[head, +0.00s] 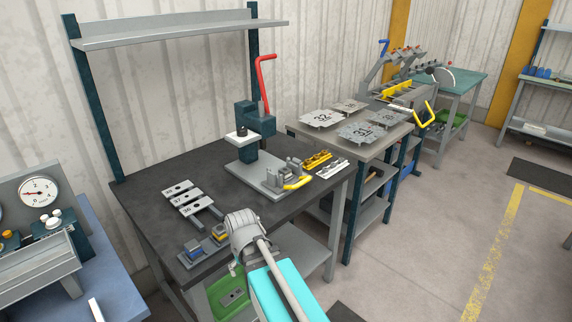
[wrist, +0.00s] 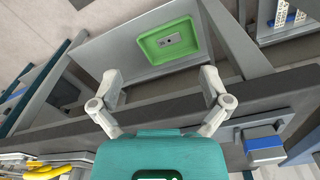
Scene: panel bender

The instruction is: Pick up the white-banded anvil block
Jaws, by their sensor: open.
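I cannot make out a white-banded anvil block for certain in either view; my arm covers part of the bench front in the head view. A blue-banded block (head: 192,248) and a yellow-banded block (head: 219,232) sit in a grey holder at the front of the dark bench. The blue one also shows at the lower right of the wrist view (wrist: 262,144). My gripper (wrist: 160,82) is open with nothing between its fingers. In the wrist view it is near the bench's front edge, left of the blue-banded block. Its fingers are not clear in the head view.
The dark bench (head: 148,175) carries several numbered plates (head: 184,198), a press with a red lever (head: 262,82), and yellow (head: 317,159) and white (head: 333,168) slotted pieces. A green tray (wrist: 148,45) with a small grey part lies on the shelf below. The left middle of the bench is clear.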

